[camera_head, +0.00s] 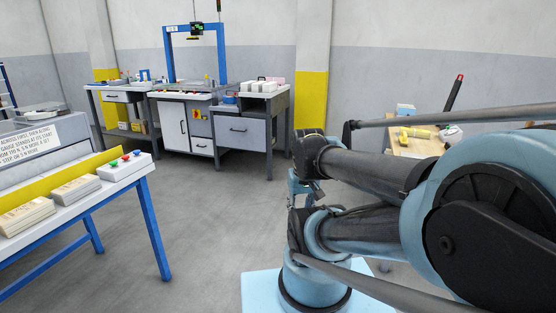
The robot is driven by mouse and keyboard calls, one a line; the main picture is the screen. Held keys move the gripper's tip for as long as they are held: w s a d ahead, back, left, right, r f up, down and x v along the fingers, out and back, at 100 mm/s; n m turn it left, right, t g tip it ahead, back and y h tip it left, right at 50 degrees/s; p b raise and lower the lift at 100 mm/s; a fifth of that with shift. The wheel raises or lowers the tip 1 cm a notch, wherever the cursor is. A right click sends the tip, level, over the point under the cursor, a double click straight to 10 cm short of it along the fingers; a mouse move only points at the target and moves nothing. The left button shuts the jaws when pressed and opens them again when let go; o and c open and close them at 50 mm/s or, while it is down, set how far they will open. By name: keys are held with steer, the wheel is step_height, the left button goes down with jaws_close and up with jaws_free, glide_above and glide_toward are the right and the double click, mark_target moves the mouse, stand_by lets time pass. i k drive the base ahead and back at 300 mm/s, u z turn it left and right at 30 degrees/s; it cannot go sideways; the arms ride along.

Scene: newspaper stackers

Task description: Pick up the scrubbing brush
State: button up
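I cannot clearly make out the scrubbing brush in the head view. A wooden-topped table (428,149) at the right holds a small yellow item (415,132) with a pale part beside it; I cannot tell whether it is the brush. A dark upright handle with a red tip (455,91) rises behind my arm at that table. My arm fills the right foreground and hides much of this table. What seems to be my gripper (300,187) is small and partly hidden at the arm's far end, away from the table top. Its fingers cannot be read.
A blue-legged bench (149,181) with paper stacks (75,190) and a button box (122,166) stands at the left. A grey workbench with a drawer (240,132) and blue frame stands at the back wall. A light blue box (405,109) sits on the right table. Grey floor (205,220) between is clear.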

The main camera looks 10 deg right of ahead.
mark_target(402, 138)
steer(key=z, duration=0.3)
steer(key=i, duration=1.15)
steer(key=z, duration=0.85)
steer(key=i, duration=0.95)
steer(key=z, duration=0.4)
